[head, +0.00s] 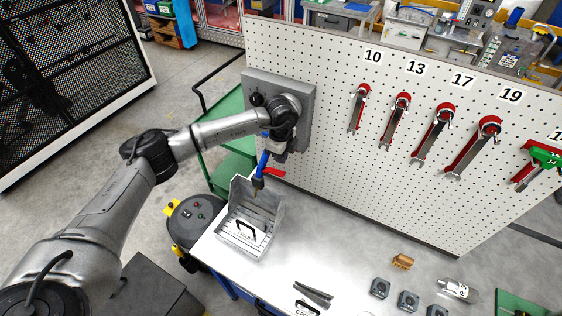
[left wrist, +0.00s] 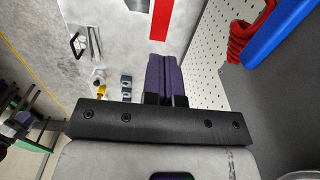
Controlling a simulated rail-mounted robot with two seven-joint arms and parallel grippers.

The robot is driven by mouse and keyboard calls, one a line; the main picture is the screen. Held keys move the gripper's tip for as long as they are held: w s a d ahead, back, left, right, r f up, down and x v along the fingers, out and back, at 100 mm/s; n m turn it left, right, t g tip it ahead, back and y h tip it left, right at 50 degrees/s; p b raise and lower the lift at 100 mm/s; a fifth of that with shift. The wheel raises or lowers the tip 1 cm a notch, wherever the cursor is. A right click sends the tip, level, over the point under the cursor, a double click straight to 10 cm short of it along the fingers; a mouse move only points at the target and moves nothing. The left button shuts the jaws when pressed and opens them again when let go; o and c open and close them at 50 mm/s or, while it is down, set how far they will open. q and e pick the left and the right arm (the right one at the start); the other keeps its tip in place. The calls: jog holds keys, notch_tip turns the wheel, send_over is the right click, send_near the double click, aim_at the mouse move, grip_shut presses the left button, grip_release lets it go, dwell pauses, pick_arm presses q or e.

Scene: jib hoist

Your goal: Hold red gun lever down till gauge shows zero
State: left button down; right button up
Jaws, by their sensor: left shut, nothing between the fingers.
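The blue gun (head: 261,166) points down over an open grey metal box, with its red lever (head: 273,172) sticking out to the right. My left gripper (head: 281,156) is just above the lever. The left wrist view shows its purple fingers (left wrist: 166,75) shut and empty. A red strip (left wrist: 160,18), apparently the lever, shows just past the fingertips; I cannot tell whether they touch. No gauge face is visible; my wrist covers part of the grey panel (head: 307,90). My right gripper is in neither view.
The grey box (head: 273,237) stands at the left end of the bench (head: 320,240). A white pegboard (head: 335,150) with wrenches (head: 432,135) rises behind. Small blocks (head: 408,300) and a bottle (head: 458,290) lie to the right. A round dark machine (head: 195,215) stands left.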

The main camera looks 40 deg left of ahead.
pick_arm(q)
notch_tip(320, 180, up, 8)
jog(key=b, duration=0.1)
jog(key=shift+s+a, duration=0.15)
jog(key=shift+a, duration=0.15)
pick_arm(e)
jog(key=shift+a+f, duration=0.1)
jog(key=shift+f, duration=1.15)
pick_arm(q)
jog(key=shift+f, duration=0.1)
